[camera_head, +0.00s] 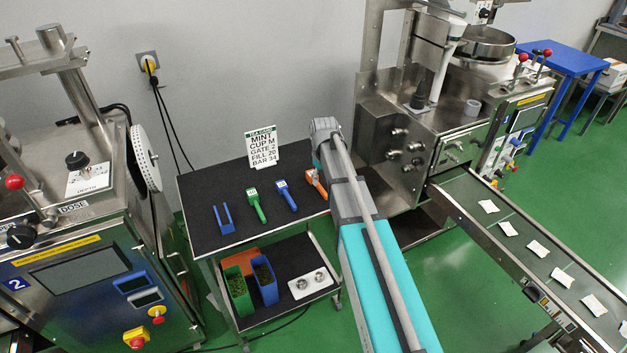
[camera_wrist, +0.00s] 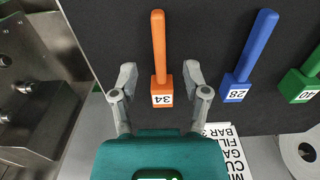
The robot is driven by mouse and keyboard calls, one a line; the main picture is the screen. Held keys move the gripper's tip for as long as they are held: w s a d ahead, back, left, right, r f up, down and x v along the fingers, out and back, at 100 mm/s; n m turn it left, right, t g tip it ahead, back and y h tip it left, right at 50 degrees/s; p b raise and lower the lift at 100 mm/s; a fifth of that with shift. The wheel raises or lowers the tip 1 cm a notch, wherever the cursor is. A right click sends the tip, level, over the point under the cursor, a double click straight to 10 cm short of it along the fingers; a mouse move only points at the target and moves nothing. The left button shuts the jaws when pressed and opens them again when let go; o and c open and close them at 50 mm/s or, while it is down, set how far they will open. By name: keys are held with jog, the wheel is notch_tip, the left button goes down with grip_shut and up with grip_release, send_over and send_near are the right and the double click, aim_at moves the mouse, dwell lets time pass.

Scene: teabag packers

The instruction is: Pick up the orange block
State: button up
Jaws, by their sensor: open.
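The orange block (camera_wrist: 162,93) has a long handle and a white label reading 34. It lies on the dark top of a cart, handle pointing up in the wrist view. My gripper (camera_wrist: 160,76) is open, with one finger on each side of the orange block and a visible gap on both sides. Whether the fingers are level with it in height I cannot tell. In the head view the orange block (camera_head: 315,181) is at the right end of a row of tools, partly hidden by my arm.
A blue tool (camera_wrist: 237,88) labelled 28 and a green tool (camera_wrist: 299,86) labelled 40 lie to the right in the wrist view. A blue forked piece (camera_head: 223,217) lies at the cart's left. A sign (camera_head: 263,146) stands at the back edge. Bins (camera_head: 238,292) sit below.

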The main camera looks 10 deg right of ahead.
aim_at(322, 188)
jog(key=shift+w+f+b, duration=0.15)
jog(key=shift+f+b, duration=1.1)
jog(key=shift+f, duration=0.05)
jog(key=shift+w+f+b, duration=0.1)
jog(key=shift+f+b, duration=1.1)
jog(key=shift+f, duration=0.05)
grip_shut()
